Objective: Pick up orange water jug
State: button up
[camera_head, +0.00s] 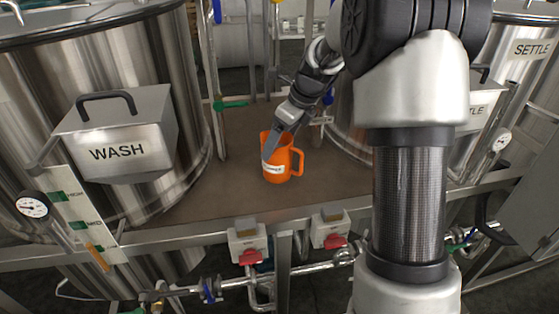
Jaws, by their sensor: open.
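The orange water jug (279,172) stands upright on the brown platform (222,193) between the steel tanks. Its handle is on the right side and a white label shows low on its front. My gripper (271,153) comes down from the upper right and is over the jug, with a finger in front of or inside the jug's left part. The gripper is open. I cannot tell whether a finger touches the jug, and the other finger is hidden.
A steel tank with a box marked WASH (120,148) stands at the left. A tank marked SETTLE (530,48) stands at the right, partly behind my arm. A metal rail (190,232) with valves runs along the platform's front. Upright pipes (215,90) stand behind left of the jug.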

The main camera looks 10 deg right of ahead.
jog(key=shift+x, duration=2.8)
jog(key=shift+d+r, duration=0.1)
jog(key=shift+d, duration=0.05)
jog(key=c, duration=1.7)
jog(key=shift+c, duration=0.2)
jog(key=shift+r, duration=0.1)
